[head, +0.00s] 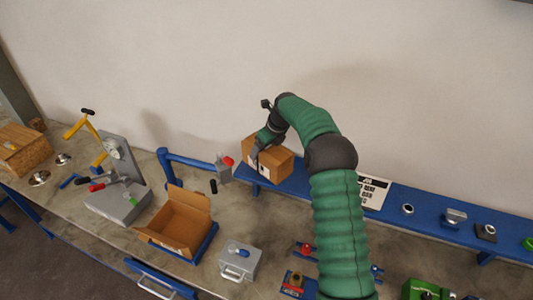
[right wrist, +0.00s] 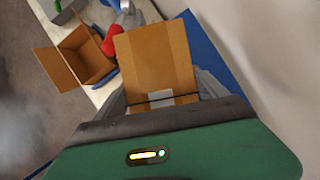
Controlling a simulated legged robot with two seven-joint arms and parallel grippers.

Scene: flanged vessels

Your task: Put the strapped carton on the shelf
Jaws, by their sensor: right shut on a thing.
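The strapped carton (head: 278,164) is a closed brown box at the left end of the blue shelf (head: 400,203) along the wall. It also shows in the right wrist view (right wrist: 155,55), with a dark strap and a pale label near the gripper. My left gripper is not in view.
An open empty carton (head: 175,222) stands on the bench to the left. A grey box with a red part (head: 225,166) is close left of the carton. A grey press (head: 120,185) stands further left. Small metal parts (head: 455,217) sit along the shelf's right part.

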